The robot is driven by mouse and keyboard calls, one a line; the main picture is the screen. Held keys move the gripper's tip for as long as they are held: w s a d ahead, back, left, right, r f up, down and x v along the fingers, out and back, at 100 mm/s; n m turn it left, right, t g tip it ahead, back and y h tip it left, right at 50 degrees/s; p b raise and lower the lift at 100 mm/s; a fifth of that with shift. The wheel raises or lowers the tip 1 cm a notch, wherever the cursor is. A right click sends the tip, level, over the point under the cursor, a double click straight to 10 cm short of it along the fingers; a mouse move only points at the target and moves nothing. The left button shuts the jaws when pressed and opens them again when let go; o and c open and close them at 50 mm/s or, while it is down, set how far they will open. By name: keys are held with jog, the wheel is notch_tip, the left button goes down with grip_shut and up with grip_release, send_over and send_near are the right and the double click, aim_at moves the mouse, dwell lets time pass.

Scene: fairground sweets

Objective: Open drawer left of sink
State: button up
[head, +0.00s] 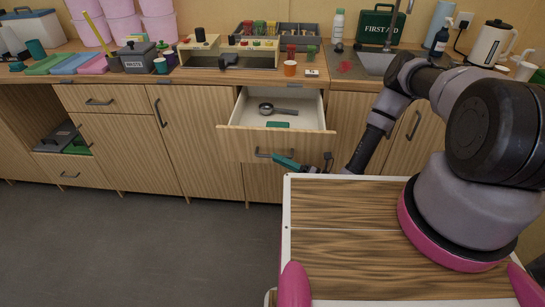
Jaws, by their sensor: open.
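The drawer (235,145) left of the sink (376,64) is pulled well out, and its white inside shows. A dark scoop or ladle (268,109) and a small teal item (277,125) lie in it. Its dark bar handle (261,152) is on the wooden front. My gripper (288,163) is low in front of the drawer, near the right end of the handle, with a teal finger showing. It is open. The handle's right end is partly covered, and I cannot tell if the gripper touches it.
A lower left compartment (62,137) stands open. The grey floor (130,240) at left is clear.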

jog(key=v, duration=0.7)
jog(key=shift+d, duration=0.15)
jog(key=shift+f, duration=0.1)
